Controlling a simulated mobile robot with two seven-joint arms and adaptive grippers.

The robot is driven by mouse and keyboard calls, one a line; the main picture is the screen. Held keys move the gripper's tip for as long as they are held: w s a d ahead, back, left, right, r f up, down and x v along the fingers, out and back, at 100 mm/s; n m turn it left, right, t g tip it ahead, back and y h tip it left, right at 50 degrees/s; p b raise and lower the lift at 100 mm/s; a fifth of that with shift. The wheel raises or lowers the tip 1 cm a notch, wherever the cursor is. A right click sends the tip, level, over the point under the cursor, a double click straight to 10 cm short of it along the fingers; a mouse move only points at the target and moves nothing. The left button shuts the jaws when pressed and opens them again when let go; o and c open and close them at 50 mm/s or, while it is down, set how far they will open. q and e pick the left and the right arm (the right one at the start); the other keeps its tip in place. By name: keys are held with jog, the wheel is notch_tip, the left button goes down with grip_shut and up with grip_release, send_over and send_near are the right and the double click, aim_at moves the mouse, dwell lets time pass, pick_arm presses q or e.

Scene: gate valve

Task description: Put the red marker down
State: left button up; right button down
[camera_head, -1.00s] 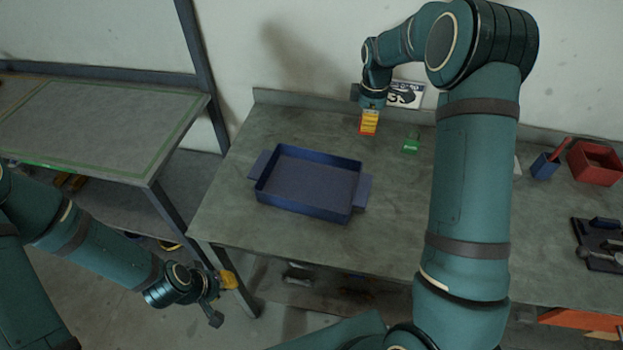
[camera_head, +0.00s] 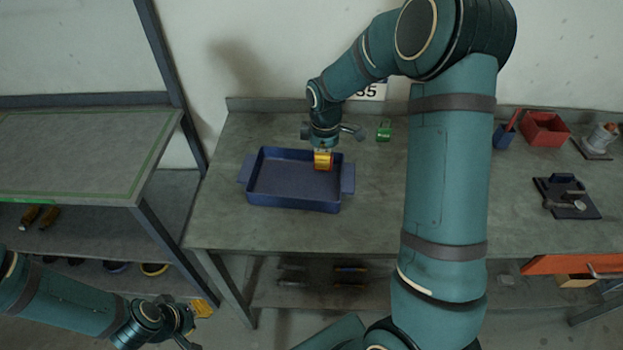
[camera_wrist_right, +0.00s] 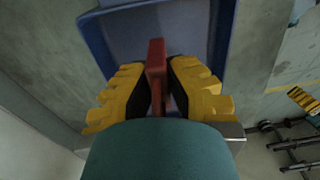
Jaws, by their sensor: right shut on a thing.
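The red marker (camera_wrist_right: 156,58) is between the yellow fingers of my right gripper in the right wrist view. My right gripper (camera_wrist_right: 158,90) is shut on it, and its red end sticks out past the fingers over the blue tray (camera_wrist_right: 205,20). In the head view, my right gripper (camera_head: 323,160) is above the right back part of the blue tray (camera_head: 295,205); the marker is hardly visible there. My left gripper (camera_head: 202,309) hangs low at the lower left, away from the table; its finger opening is too small to read.
A green object (camera_head: 384,132) stands behind and right of the tray. A blue cup (camera_head: 503,140), a red bin (camera_head: 545,130) and a dark board with tools (camera_head: 567,199) are farther right. A shelf (camera_head: 80,150) stands at left. The table (camera_head: 375,215) front is clear.

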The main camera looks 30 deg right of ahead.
notch_tip(320, 180, down, 3)
jog(key=shift+w+r, duration=0.1)
jog(key=shift+r, duration=0.05)
notch_tip(320, 180, down, 3)
jog(key=shift+f, duration=0.6)
jog(key=shift+b, duration=0.35)
jog(key=c, duration=1.1)
grip_release()
jog(key=shift+f, duration=0.1)
